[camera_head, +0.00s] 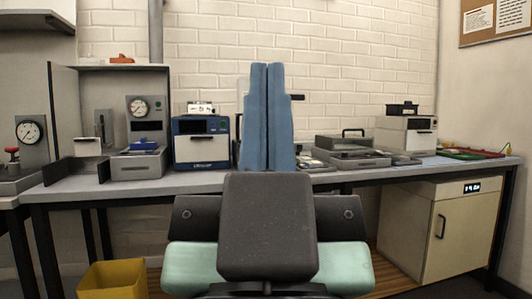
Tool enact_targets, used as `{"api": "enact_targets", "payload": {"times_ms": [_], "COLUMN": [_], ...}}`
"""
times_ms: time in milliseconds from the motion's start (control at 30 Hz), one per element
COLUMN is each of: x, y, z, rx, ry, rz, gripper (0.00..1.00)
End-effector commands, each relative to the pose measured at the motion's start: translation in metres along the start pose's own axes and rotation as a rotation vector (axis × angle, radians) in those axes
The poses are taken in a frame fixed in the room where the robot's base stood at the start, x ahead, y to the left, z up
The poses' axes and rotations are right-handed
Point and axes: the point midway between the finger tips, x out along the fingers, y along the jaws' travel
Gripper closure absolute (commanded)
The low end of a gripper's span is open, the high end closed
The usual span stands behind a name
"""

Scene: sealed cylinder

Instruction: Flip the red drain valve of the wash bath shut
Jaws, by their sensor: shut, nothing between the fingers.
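My gripper (267,70) is in the middle of the head view. Its two blue fingers point up and lie against each other, shut and empty. A small red handle (12,151) on a dark stem stands at the far left, beside a round gauge on a grey panel (31,131). It is well to the left of my gripper and apart from it. I cannot tell whether this is the drain valve, or how it is turned. A blue-fronted box (201,150) stands on the bench left of my fingers. No basin is clearly recognisable as the wash bath.
The long grey bench (205,181) runs along the brick wall. A second gauge unit (141,120), grey trays (350,155) and a white-fronted device (405,136) stand on it. A yellow bin (113,280) is on the floor at left; a cabinet (440,228) is under the bench at right.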

Motion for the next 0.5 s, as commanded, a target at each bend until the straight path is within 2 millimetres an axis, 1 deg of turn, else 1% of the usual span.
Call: {"api": "enact_targets", "payload": {"times_ms": [33, 167, 500], "x": [0.015, 0.042, 0.127], "y": [0.000, 0.000, 0.000], "z": [-0.014, -0.040, -0.121], "rx": [0.000, 0.000, 0.001], "ry": [0.000, 0.001, 0.001], "rz": [0.000, 0.000, -0.001], "gripper": [1.00, 1.00, 1.00]}}
